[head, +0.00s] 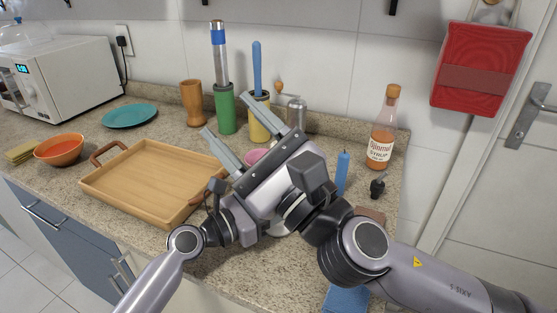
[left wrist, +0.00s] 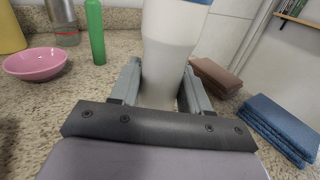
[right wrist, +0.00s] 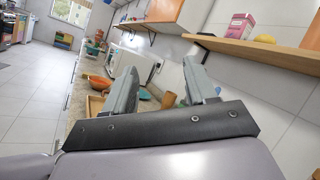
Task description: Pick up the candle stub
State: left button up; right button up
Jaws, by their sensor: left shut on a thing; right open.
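A slim blue upright piece with a narrow tip, which looks like the candle stub (head: 342,174), stands on the counter right of my right gripper (head: 222,124) in the head view. The right gripper is open and empty, raised over the counter; its spread fingers also show in the right wrist view (right wrist: 165,90). In the left wrist view my left gripper (left wrist: 160,85) is shut on a white container (left wrist: 170,45), whose top is cut off. In the head view my right arm hides most of the left gripper and that container. The blue piece is not clear in either wrist view.
A wooden tray (head: 150,178) lies to the left. Green (head: 225,112) and yellow (head: 259,122) holders stand behind. A syrup bottle (head: 382,135) and a small dark item (head: 378,186) are near the blue piece. The left wrist view shows a pink bowl (left wrist: 35,63) and folded blue cloth (left wrist: 280,128).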

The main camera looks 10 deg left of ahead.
jog(key=w+d+f+m+t+h, duration=0.35)
jog(key=d+f+m+h, duration=0.45)
jog(key=f+m+h, duration=0.4)
jog(key=shift+m+t+y, duration=0.25)
jog(key=shift+m+y, duration=0.15)
jog(key=shift+y, duration=0.4)
jog(key=shift+s+a+r+x, duration=0.1)
jog(key=shift+a+r+x, duration=0.05)
jog(key=shift+x, duration=1.75)
jog(key=shift+s+a+r+x, duration=0.1)
jog(key=shift+a+x, duration=0.05)
jog(key=shift+x, duration=1.8)
jog(key=shift+s+a+r+x, duration=0.1)
jog(key=shift+r+x, duration=0.05)
jog(key=shift+x, duration=1.75)
jog(key=c, duration=1)
